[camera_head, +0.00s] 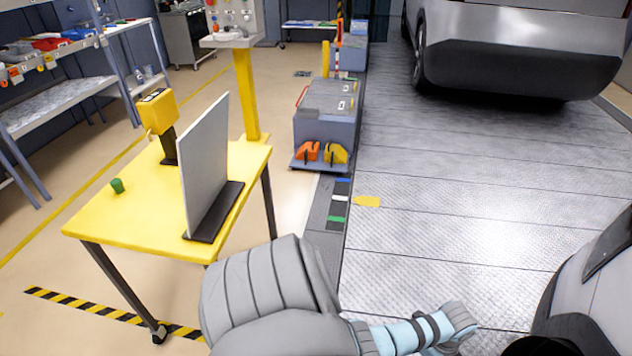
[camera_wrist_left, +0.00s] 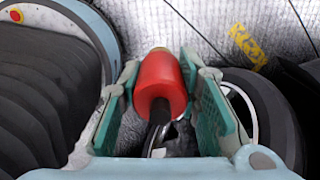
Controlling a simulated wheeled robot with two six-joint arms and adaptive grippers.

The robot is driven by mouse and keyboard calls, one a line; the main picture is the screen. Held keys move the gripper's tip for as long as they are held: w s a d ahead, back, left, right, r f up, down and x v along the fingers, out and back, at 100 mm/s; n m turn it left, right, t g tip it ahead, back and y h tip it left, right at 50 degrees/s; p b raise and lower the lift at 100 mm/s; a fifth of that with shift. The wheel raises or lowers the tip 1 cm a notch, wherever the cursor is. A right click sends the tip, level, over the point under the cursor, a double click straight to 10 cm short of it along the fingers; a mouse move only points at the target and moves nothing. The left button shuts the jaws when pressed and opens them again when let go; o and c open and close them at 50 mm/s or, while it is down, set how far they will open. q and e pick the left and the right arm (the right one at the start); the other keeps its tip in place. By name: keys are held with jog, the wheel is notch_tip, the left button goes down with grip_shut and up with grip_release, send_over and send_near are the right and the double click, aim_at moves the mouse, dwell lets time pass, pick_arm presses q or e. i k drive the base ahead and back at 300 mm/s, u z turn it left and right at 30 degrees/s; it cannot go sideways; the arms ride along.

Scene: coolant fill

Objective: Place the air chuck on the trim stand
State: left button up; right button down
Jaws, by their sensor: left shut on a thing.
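In the left wrist view, my left gripper (camera_wrist_left: 166,100) has its teal fingers closed on a red cylinder with a brass tip and a black stem, which looks like the air chuck (camera_wrist_left: 158,82). In the head view my left arm comes in at the bottom centre; the gripper's fingers and the chuck are hidden there. A yellow table (camera_head: 130,220) carries an upright grey panel (camera_head: 205,160) in a black base, and a yellow box (camera_head: 157,110) on a dark post. No label shows which of these is the trim stand. My right gripper is out of view.
A green object (camera_head: 117,185) lies on the table's left side. A grey cart (camera_head: 325,115) with orange and yellow wedges stands beyond the table. A vehicle (camera_head: 520,50) stands at the back right. The metal floor plate (camera_head: 440,200) before it is mostly clear.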

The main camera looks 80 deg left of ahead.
aim_at(105, 216)
jog(key=k, duration=1.2)
jog(key=u, duration=2.7)
jog(key=i, duration=0.5)
